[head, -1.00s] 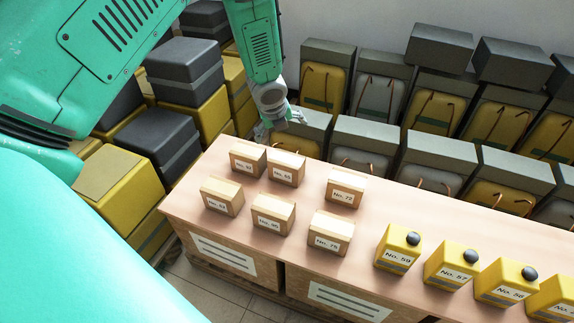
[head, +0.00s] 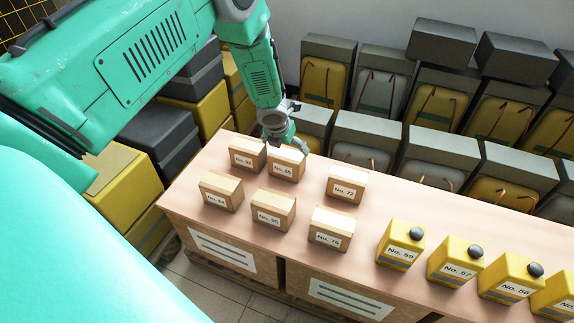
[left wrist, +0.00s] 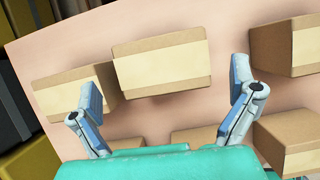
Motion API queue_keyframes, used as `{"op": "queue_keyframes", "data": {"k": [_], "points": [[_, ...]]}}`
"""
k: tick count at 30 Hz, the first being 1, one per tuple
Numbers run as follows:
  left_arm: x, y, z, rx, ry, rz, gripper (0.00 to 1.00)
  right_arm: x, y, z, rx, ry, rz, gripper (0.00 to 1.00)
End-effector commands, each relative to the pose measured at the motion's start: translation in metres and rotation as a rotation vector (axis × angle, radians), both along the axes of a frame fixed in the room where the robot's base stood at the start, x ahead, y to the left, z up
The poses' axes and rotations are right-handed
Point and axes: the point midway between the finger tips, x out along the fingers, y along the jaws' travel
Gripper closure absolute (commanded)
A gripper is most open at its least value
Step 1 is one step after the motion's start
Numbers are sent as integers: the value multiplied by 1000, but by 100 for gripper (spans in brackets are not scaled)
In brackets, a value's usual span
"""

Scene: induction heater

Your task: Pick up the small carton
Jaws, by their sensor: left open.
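Several small tan cartons stand on the pinkish table top (head: 310,180) in two rows. The back row has a carton at the left (head: 248,154), carton No. 65 (head: 286,163) and carton No. 72 (head: 346,185). The front row includes carton No. 75 (head: 331,228). My left gripper (head: 287,140) is open just behind and above carton No. 65, its fingertips partly hidden. In the left wrist view, the open fingers of my gripper (left wrist: 165,100) spread apart with one carton (left wrist: 162,65) showing between and beyond them. Nothing is held. My right gripper is not in view.
Yellow containers with dark knobs, such as No. 59 (head: 400,243), stand along the table's right part. Grey and yellow cases (head: 380,80) line the wall behind. Yellow and black boxes (head: 165,140) are stacked at left. Bare table shows between the cartons.

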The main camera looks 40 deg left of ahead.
Motion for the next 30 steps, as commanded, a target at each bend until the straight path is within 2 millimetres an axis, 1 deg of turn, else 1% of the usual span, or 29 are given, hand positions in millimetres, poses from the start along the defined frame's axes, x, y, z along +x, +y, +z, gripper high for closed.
{"op": "queue_keyframes", "data": {"k": [1,3,7,10,17,18,20,21,22,23,24,30], "points": [[0,0,-10,0,2,0,0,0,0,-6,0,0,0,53],[1,1,-23,0,2,1,0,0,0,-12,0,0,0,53],[6,2,-41,-2,2,2,0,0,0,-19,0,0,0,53],[9,3,-47,-2,2,1,0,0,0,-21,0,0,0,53],[11,3,-47,-1,1,1,0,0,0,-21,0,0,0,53],[11,3,-47,-1,1,1,4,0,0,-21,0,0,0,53],[10,3,-47,-1,1,1,25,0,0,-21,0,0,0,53],[10,3,-47,-1,1,1,39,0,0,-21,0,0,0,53],[10,3,-47,-1,1,1,46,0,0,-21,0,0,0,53],[10,3,-47,-1,1,1,46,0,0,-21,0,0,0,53],[11,3,-47,0,0,1,52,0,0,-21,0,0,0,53],[11,3,-45,0,0,1,52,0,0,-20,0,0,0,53]]}}
